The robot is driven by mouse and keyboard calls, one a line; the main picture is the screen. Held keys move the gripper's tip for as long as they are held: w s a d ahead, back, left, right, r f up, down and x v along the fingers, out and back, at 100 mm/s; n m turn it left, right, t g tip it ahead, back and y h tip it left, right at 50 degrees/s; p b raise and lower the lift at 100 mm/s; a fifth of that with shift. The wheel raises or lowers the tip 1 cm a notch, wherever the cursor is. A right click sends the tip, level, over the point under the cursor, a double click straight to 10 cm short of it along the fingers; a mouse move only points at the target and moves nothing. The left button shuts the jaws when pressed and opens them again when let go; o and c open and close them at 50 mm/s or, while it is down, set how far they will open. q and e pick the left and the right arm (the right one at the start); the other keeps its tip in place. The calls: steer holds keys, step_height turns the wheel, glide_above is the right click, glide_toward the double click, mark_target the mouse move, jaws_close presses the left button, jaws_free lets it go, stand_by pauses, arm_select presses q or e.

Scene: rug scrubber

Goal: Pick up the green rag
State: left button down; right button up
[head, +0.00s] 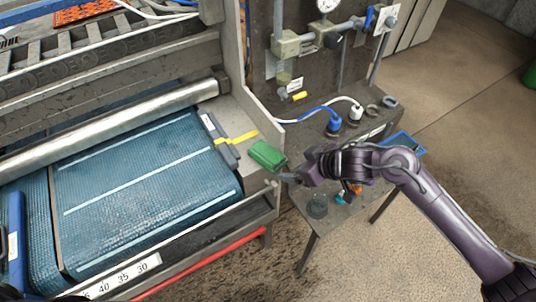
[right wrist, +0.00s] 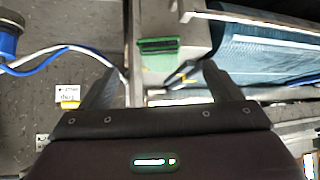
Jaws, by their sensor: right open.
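The green rag (head: 267,155) lies on the grey ledge at the right end of the blue belt, next to a yellow strip. My right gripper (head: 287,177) is just to the right of the rag in the head view. In the right wrist view, the rag (right wrist: 160,52) shows beyond and between the spread fingertips of my right gripper (right wrist: 158,78). The gripper is open with nothing between its fingers, and I see no contact with the rag. My left gripper is not in view.
A blue ribbed rug or belt (head: 140,185) lies left of the rag, under a metal roller (head: 110,125). A grey block (head: 218,140) sits by the ledge. Blue and white hoses (head: 318,112) and a metal bench (head: 320,220) are on the right. A red bar (head: 200,265) runs along the front.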

mark_target(282, 163)
steer(key=p+x, duration=0.1)
steer(key=x, duration=0.6)
steer(key=shift+w+a, duration=0.2)
steer(key=shift+w, duration=0.05)
steer(key=shift+c, duration=0.4)
steer(key=c, duration=1)
